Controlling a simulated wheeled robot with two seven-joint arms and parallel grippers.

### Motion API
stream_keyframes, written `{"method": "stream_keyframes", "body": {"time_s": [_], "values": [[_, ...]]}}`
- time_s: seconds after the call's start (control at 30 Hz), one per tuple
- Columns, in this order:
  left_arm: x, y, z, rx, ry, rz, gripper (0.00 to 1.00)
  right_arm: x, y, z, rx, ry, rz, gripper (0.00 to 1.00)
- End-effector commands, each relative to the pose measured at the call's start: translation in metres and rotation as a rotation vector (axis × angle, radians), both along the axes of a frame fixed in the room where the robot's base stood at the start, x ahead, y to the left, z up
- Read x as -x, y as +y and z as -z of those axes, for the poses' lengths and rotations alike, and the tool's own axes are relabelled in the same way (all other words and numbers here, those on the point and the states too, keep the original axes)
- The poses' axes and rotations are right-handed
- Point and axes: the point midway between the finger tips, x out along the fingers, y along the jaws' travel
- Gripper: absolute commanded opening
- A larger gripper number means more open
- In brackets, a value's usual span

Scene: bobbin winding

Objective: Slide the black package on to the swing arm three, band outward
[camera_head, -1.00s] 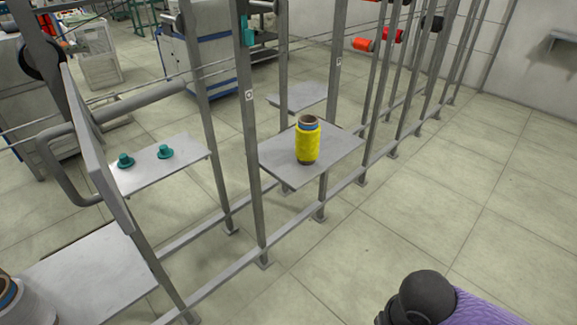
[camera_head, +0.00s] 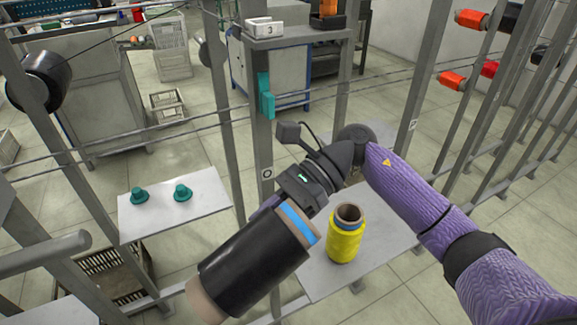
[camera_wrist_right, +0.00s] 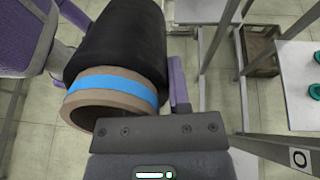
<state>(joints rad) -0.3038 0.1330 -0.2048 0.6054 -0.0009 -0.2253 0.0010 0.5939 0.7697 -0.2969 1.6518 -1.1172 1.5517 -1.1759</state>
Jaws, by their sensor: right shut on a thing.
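The black package (camera_head: 255,262) is a thick black cylinder on a tan tube, with a blue band at one end. My right gripper (camera_head: 268,207) is shut on it and holds it tilted in front of the rack, band end toward the upper right. In the right wrist view the package (camera_wrist_right: 118,45) shows its open tube end and blue band close to the gripper palm. One purple finger lies beside it; the other is mostly hidden. I cannot tell which part is swing arm three. My left gripper is out of view.
A yellow package (camera_head: 345,238) stands on a grey shelf (camera_head: 385,235) just right of the held package. Two teal caps (camera_head: 182,193) stand on the left shelf (camera_head: 150,227). Rack posts (camera_head: 257,130) and thin rods cross close behind my arm. Another black package (camera_head: 40,82) hangs upper left.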

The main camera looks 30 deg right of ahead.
Motion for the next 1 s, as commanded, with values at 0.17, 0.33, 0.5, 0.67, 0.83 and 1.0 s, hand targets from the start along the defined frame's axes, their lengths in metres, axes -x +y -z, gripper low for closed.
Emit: {"method": "stream_keyframes", "body": {"time_s": [0.17, 0.33, 0.5, 0.67, 0.83, 1.0], "values": [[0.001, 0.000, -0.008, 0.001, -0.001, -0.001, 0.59, -0.006, -0.022, -0.069, -0.217, 0.003, 0.156, 0.00], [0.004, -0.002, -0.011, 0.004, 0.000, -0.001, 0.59, -0.006, -0.036, -0.101, -0.302, 0.000, 0.194, 0.00], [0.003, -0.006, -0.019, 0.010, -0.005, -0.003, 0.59, -0.007, -0.024, -0.104, -0.308, 0.001, 0.193, 0.00], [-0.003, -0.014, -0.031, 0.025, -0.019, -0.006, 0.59, -0.008, -0.002, -0.103, -0.308, 0.000, 0.192, 0.00], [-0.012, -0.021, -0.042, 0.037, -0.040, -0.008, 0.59, -0.011, 0.022, -0.101, -0.308, 0.000, 0.192, 0.00], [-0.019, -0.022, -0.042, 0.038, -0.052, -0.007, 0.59, -0.012, 0.030, -0.095, -0.305, 0.000, 0.194, 0.00]]}}
